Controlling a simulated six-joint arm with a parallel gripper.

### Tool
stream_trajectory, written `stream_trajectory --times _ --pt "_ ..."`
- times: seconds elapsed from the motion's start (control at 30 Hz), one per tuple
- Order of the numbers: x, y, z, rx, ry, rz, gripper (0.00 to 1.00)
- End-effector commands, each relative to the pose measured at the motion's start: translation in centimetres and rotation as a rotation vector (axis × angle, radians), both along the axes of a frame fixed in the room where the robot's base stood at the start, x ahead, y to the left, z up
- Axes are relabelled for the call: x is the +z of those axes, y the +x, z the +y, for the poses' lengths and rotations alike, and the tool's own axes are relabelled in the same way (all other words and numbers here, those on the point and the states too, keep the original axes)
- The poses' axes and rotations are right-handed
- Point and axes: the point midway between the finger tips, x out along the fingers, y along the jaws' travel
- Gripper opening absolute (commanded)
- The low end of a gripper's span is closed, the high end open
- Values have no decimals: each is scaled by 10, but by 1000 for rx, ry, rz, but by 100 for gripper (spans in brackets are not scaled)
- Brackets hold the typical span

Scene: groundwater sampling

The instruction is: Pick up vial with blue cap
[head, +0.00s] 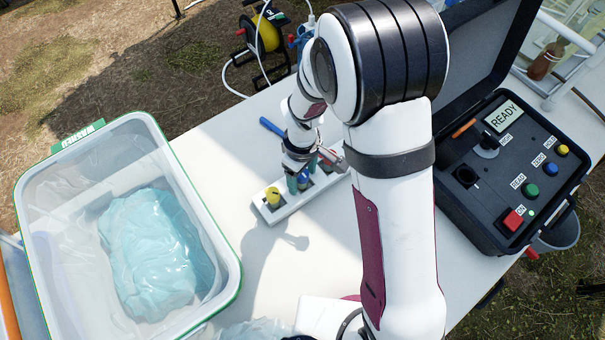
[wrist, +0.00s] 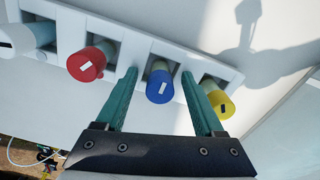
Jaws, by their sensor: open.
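The blue-capped vial (wrist: 159,86) stands in a slot of the white rack (wrist: 255,70). In the wrist view its cap lies between the two green fingers of my gripper (wrist: 158,88), which is open, one finger on each side. I cannot tell if the fingers touch the vial. In the head view the blue cap (head: 304,181) shows small beside my gripper (head: 297,183), partly hidden by it. The rack (head: 273,213) lies on the white table.
A clear bin (head: 222,283) with a pale blue bag stands left. An open black instrument case (head: 470,225) stands right.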

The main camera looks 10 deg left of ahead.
Motion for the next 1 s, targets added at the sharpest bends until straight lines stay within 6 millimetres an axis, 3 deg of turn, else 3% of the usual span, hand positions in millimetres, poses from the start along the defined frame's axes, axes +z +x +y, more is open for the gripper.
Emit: stream_trajectory --times 0.07,0.47,0.83,1.0 --pt "0 0 0 0 0 0 70" --pt "1 0 0 0 0 0 0" --pt "3 0 0 1 0 -1 0" --pt "24 1 0 1 2 -3 0"
